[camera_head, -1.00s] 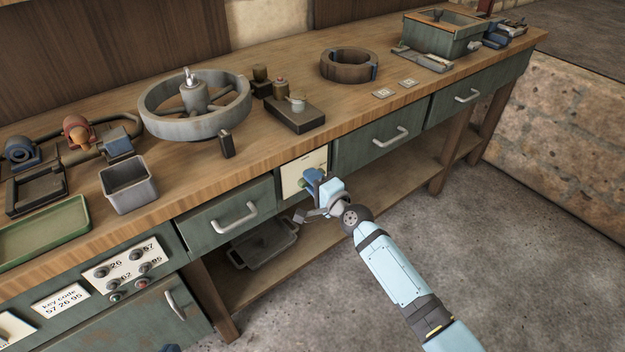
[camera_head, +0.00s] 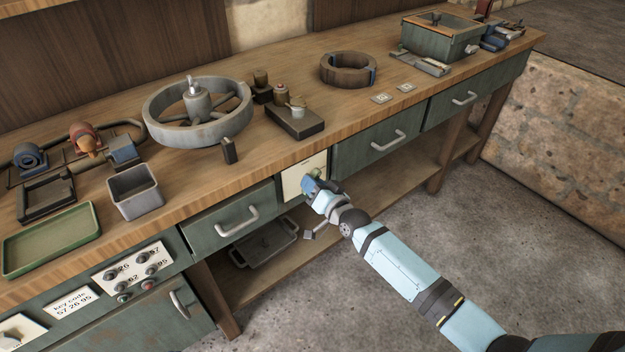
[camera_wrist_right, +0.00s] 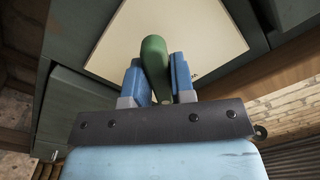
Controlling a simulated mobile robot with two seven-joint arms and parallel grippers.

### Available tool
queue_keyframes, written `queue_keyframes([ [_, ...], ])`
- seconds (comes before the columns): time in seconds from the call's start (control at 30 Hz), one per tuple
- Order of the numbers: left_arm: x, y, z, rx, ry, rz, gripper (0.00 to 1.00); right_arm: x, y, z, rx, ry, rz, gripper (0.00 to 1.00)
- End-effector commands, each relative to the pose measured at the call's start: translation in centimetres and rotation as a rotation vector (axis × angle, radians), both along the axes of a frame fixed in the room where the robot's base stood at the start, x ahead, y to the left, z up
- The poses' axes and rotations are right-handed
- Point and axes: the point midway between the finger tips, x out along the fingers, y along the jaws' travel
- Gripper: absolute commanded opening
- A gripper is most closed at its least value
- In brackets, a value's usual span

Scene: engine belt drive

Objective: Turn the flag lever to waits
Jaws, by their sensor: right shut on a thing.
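The flag lever is a green handle (camera_wrist_right: 154,62) in front of a cream plate. In the right wrist view it stands between the two blue fingers of my right gripper (camera_wrist_right: 157,80), which is shut on it. In the head view the right gripper (camera_head: 312,186) reaches the cream plate (camera_head: 303,174) on the bench front, between two drawers, and hides most of the lever. Any markings on the plate are too small or hidden to read. My left gripper is not in view.
Green drawers flank the plate, one to the left (camera_head: 234,217) and one to the right (camera_head: 377,143). The wooden bench top (camera_head: 345,112) overhangs above it. A grey tray (camera_head: 268,246) lies on the lower shelf. The floor in front is clear.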

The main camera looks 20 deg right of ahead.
Motion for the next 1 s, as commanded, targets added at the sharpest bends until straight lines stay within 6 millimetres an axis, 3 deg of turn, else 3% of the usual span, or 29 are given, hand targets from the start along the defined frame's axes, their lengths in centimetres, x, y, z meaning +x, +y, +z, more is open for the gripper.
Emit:
queue_keyframes([
  [0.5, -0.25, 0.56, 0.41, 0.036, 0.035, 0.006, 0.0, 0.01, -0.1, 0.06, -0.425, -0.151, 0.001, 0.0],
  [1.0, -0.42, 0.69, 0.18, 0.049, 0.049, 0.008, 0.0, 0.02, -0.14, -0.13, -0.608, -0.219, 0.001, 0.0],
])
